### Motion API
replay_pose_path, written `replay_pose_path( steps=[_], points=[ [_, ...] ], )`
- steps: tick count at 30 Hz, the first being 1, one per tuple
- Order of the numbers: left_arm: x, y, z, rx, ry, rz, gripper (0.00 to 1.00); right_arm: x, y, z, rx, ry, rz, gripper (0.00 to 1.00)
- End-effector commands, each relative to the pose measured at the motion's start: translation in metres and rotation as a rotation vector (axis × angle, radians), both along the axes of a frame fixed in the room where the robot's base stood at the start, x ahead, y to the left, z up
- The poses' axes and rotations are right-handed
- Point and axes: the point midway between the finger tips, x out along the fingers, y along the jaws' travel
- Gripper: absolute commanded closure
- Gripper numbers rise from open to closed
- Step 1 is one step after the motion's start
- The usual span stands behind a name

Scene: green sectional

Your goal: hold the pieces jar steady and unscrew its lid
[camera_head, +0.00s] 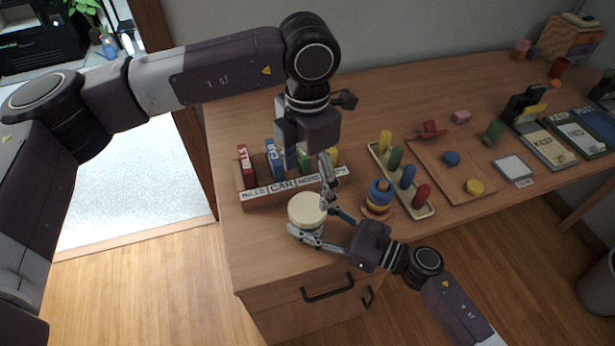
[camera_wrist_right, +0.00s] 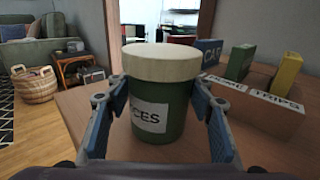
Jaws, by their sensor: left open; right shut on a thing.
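The pieces jar (camera_head: 318,231) stands upright near the front left edge of the desk. It has a green body with a white label, seen in the right wrist view (camera_wrist_right: 174,122). Its cream lid (camera_head: 307,209) is on top and also shows in the right wrist view (camera_wrist_right: 162,62). My right gripper (camera_head: 318,227) is shut on the jar's body, one finger on each side, below the lid. My left gripper (camera_head: 307,165) is open, pointing down above and behind the jar, apart from the lid. Part of the jar is hidden under the lid from the head camera.
A wooden sorter (camera_head: 296,189) with labelled slots and upright coloured blocks stands right behind the jar. A ring stacker (camera_head: 379,197) and a peg tray (camera_head: 422,210) are to its right. A board (camera_head: 450,172) with small pieces lies further right. The desk's front edge is close.

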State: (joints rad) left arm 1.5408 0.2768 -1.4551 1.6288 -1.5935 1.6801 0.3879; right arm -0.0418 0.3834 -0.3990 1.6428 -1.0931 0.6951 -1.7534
Motion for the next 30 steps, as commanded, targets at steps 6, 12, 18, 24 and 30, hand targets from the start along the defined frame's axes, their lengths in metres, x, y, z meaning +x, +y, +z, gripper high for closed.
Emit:
replay_pose_path(
  steps=[6,12,18,24,30],
  points=[
    [-0.0001,-0.0002,0.0000,0.000,0.000,-0.366,0.25,0.0000,0.0001,0.0005,0.001,0.000,0.000,1.00],
    [-0.0001,-0.0002,0.0000,0.000,0.000,-0.707,0.25,0.0001,0.0002,0.0005,0.001,0.000,0.000,1.00],
    [-0.0001,-0.0002,0.0000,-0.001,0.000,-1.047,0.25,0.0001,0.0002,0.0005,0.001,0.000,0.000,1.00],
    [0.0000,-0.0003,0.0000,-0.001,0.000,-1.387,0.25,0.0001,0.0002,0.0005,0.001,0.000,0.000,1.00],
    [0.0000,-0.0003,0.0000,-0.001,0.001,-1.727,0.25,0.0000,0.0001,0.0005,0.001,0.000,0.000,1.00]
  ],
)
